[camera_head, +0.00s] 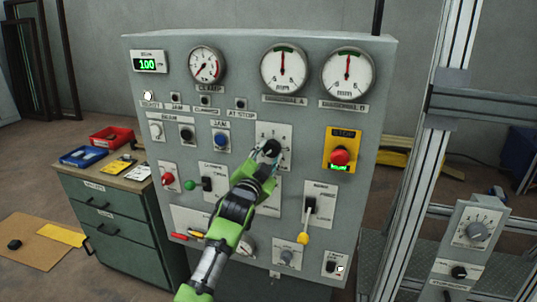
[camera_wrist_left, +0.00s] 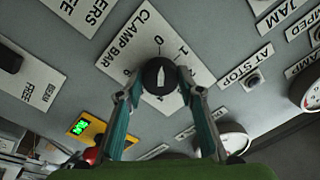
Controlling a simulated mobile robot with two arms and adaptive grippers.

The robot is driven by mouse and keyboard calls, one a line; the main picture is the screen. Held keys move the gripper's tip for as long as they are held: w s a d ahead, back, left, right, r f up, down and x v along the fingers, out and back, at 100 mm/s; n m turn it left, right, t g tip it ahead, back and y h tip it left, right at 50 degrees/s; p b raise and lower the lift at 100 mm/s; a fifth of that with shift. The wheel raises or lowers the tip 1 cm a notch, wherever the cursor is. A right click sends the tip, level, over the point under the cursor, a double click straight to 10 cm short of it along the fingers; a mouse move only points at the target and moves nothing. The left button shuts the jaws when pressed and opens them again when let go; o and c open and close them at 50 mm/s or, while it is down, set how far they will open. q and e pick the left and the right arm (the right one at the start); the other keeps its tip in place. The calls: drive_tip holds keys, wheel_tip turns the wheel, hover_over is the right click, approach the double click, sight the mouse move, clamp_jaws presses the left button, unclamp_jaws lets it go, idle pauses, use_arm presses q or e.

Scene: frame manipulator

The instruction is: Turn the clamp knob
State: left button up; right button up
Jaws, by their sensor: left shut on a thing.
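The clamp knob (camera_wrist_left: 158,68) is a round black knob with a white pointer mark, on a white plate (camera_wrist_left: 140,37) lettered "CLAMP BAR" with 0 and 1. In the left wrist view its pointer looks turned roughly toward the 0. In the head view the knob (camera_head: 271,146) sits at the middle of the grey control panel (camera_head: 385,75). My left gripper (camera_head: 270,157) reaches up to it from below. In the left wrist view the gripper (camera_wrist_left: 160,84) has one finger on each side of the knob, closed on it. My right gripper is not in view.
A red stop button (camera_head: 340,156) on a yellow plate is right of the knob. A yellow-tipped lever (camera_head: 304,238), a blue button (camera_head: 221,141) and toggle switches surround my left arm. Gauges (camera_head: 283,69) line the top. A green drawer cabinet (camera_head: 115,220) stands left.

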use_arm(q)
drive_tip(key=shift+f+n, duration=0.1)
drive_tip(key=shift+n, duration=0.3)
drive_tip(key=o, duration=1.1)
drive_tip(key=v, duration=1.2)
